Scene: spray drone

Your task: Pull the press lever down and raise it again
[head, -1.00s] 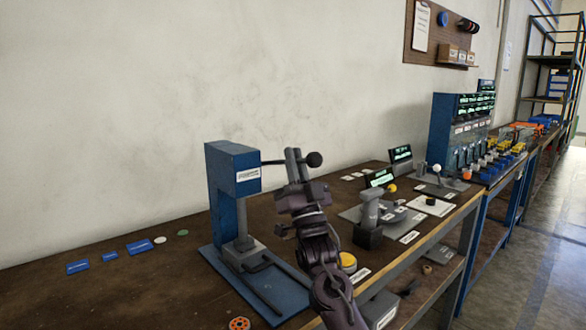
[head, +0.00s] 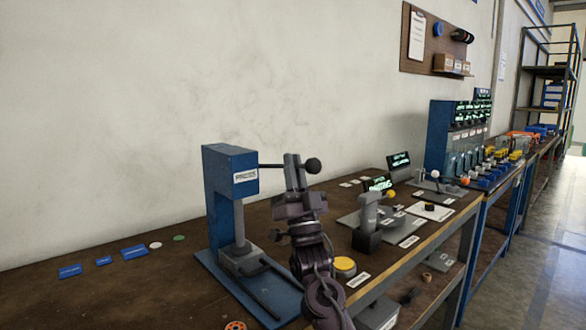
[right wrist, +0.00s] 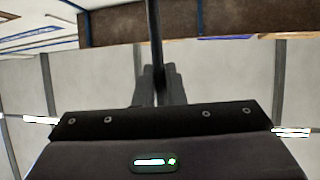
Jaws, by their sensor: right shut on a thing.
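The blue press (head: 222,200) stands on its blue base plate on the workbench. Its dark lever (head: 272,166) sticks out to the right from the press head, about level, with a black ball knob (head: 313,166) at the end. My right gripper (head: 292,162) is shut on the lever just left of the knob. In the right wrist view the lever (right wrist: 154,40) runs as a dark bar into the jaws of the right gripper (right wrist: 158,78). The ram of the press is low, close to a grey block (head: 241,258) on the base. My left gripper is not in view.
The workbench (head: 150,292) carries blue tags (head: 134,252) at left. Right of the press are a yellow button (head: 345,265), a grey stand (head: 367,220) and small displays (head: 398,160). A wall stands behind the bench.

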